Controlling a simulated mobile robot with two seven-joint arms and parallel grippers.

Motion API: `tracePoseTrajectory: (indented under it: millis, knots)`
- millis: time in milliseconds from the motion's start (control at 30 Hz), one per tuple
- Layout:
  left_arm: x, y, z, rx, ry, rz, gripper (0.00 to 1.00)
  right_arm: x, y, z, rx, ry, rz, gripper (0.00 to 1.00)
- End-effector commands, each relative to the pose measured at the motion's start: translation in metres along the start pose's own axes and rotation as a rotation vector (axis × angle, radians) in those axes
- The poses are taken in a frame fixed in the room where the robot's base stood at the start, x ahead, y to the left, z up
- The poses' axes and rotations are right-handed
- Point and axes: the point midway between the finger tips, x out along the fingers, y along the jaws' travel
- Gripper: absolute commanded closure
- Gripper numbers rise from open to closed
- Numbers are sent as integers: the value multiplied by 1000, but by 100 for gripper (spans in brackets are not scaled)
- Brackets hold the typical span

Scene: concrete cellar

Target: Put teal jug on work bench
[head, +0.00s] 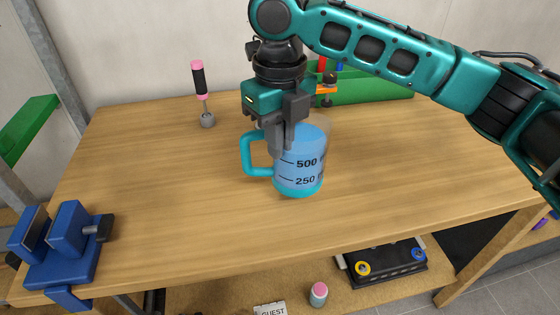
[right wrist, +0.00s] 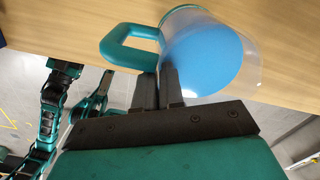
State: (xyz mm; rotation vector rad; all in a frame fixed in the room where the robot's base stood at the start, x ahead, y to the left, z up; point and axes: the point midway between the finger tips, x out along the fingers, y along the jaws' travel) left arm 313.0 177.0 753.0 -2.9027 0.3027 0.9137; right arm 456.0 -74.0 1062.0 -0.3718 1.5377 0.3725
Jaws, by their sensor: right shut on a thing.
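The teal jug (head: 302,170) is a clear measuring jug with a teal handle and base, blue inside, with 500 and 250 marks. It is upright over the middle of the wooden work bench (head: 150,200); I cannot tell whether its base touches the top. My right gripper (head: 281,145) comes down from above and is shut on the jug's wall on the handle side. In the right wrist view the jug (right wrist: 205,55) shows between and beyond the fingers (right wrist: 160,85), its handle to the left. My left gripper is not in the head view.
A blue vise (head: 65,245) is at the bench's front left corner. A pink and black screwdriver (head: 200,90) stands upright at the back. A green bin (head: 370,88) is behind my right arm. The shelf below holds a black battery (head: 385,262) and a pink-topped container (head: 318,293). The bench's left middle is clear.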

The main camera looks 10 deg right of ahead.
Motion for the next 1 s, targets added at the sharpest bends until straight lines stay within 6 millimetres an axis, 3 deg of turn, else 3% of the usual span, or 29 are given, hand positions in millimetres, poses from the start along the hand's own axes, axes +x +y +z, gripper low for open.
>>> tracePoseTrajectory:
  millis: [167,400,800,833,1000]
  knots:
    - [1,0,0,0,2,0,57,9,0,0,0,-1,0,100]
    - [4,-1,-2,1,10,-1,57,41,0,0,0,-1,0,100]
    - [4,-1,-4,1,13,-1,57,46,0,0,0,-3,0,100]
    - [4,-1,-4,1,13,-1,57,48,0,0,0,0,0,89]
    - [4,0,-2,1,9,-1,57,48,0,0,0,1,0,73]
